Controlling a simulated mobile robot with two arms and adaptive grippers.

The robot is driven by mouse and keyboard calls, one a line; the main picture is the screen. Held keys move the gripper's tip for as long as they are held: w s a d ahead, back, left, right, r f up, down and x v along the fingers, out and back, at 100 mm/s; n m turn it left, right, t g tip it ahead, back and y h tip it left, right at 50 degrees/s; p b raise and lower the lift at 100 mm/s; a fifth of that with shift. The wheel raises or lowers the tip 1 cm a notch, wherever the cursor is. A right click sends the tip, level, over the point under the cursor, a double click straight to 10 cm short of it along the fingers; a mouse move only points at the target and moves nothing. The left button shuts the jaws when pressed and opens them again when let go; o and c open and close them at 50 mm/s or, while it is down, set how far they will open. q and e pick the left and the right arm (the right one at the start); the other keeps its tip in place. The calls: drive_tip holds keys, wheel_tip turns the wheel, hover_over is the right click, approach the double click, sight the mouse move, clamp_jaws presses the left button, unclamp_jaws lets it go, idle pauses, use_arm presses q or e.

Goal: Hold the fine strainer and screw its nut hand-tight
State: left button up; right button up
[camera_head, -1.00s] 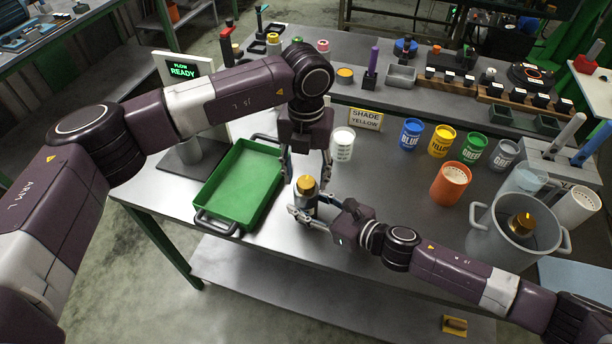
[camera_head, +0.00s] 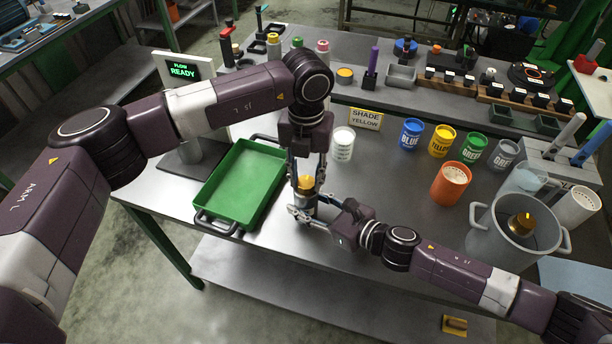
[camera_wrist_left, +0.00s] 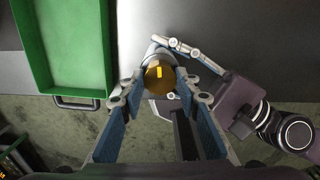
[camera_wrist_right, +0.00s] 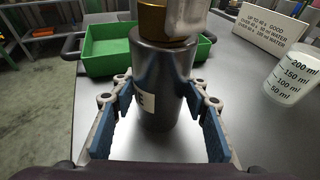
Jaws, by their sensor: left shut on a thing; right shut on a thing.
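The fine strainer (camera_wrist_right: 160,85) is a dark metal cylinder with a pale label, standing upright on the table's front part. Its nut (camera_wrist_left: 159,76) is brass-coloured, with a bright yellow mark on top in the left wrist view; it also shows in the head view (camera_head: 306,183). My right gripper (camera_wrist_right: 160,100) is shut around the strainer's body from the side. My left gripper (camera_wrist_left: 158,86) points down from above with its fingers on both sides of the nut, shut on it. The fingers hide part of the nut in the head view.
A green tray (camera_head: 207,214) lies left of the strainer. A white measuring cup (camera_head: 343,145) stands behind it. An orange container (camera_head: 451,184) and a grey pot (camera_head: 483,232) with a brass-topped piece inside stand at right. The table's front edge is close.

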use_arm(q)
drive_tip(key=shift+m, duration=0.3)
drive_tip(key=m, duration=0.5)
drive_tip(key=shift+m, duration=0.4)
drive_tip(key=m, duration=1.1)
drive_tip(key=shift+m, duration=0.3)
drive_tip(key=m, duration=0.5)
drive_tip(key=shift+w+m, duration=0.1)
drive_tip(key=shift+m, duration=0.2)
drive_tip(key=o, duration=1.2)
drive_tip(key=shift+c, duration=0.2)
